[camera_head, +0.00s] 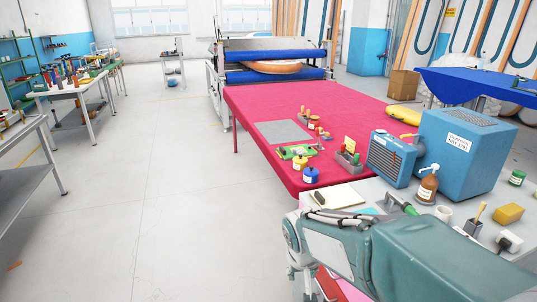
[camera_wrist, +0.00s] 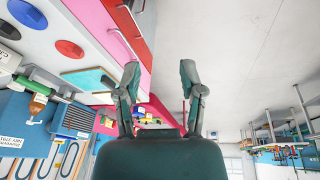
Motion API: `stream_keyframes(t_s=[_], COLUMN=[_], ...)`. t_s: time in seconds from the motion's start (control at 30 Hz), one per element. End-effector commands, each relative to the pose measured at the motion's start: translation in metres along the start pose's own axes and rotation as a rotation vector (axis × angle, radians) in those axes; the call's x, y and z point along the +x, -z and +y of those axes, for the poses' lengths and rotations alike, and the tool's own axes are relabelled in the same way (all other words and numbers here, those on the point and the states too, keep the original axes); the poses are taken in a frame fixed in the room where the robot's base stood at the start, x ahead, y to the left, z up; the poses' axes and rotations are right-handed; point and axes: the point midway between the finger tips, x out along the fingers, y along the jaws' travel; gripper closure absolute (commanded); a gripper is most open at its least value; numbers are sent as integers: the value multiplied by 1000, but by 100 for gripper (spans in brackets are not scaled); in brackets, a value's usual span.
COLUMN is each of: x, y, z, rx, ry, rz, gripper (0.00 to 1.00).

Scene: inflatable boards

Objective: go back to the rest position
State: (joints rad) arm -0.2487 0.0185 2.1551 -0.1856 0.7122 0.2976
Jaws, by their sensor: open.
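My gripper (camera_wrist: 159,82) shows in the wrist view with its two dark fingers spread apart. Nothing is between the fingers, and open floor lies beyond them. The wrist picture is upside down. In the head view my folded grey-green arm fills the lower right, in front of the grey workbench (camera_head: 357,192); I cannot make out the fingertips there. The red-covered table (camera_head: 258,108) stands beyond the bench and also shows in the wrist view.
On the bench are a large blue machine (camera_head: 465,155), a smaller blue unit (camera_head: 390,160), a brown bottle (camera_head: 428,185) and a yellow sponge (camera_head: 508,214). A roller machine (camera_head: 270,62) stands at the back. Side tables (camera_head: 75,88) line the left. The middle floor is clear.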

Motion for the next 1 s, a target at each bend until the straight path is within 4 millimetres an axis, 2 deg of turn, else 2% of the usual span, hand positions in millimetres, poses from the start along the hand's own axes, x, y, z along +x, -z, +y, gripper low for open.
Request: stream_keyframes(t_s=[0.03,0.2,0.5,0.73,0.83,1.0], x=[-16,-55,-107,-127,-130,-130], y=[-7,-35,-95,-137,-146,-149], z=[10,34,63,73,74,74], rx=[15,41,76,89,90,89], ry=[4,16,33,42,43,44], rz=[19,60,142,196,206,208], gripper=[49,49,49,49,49,49])
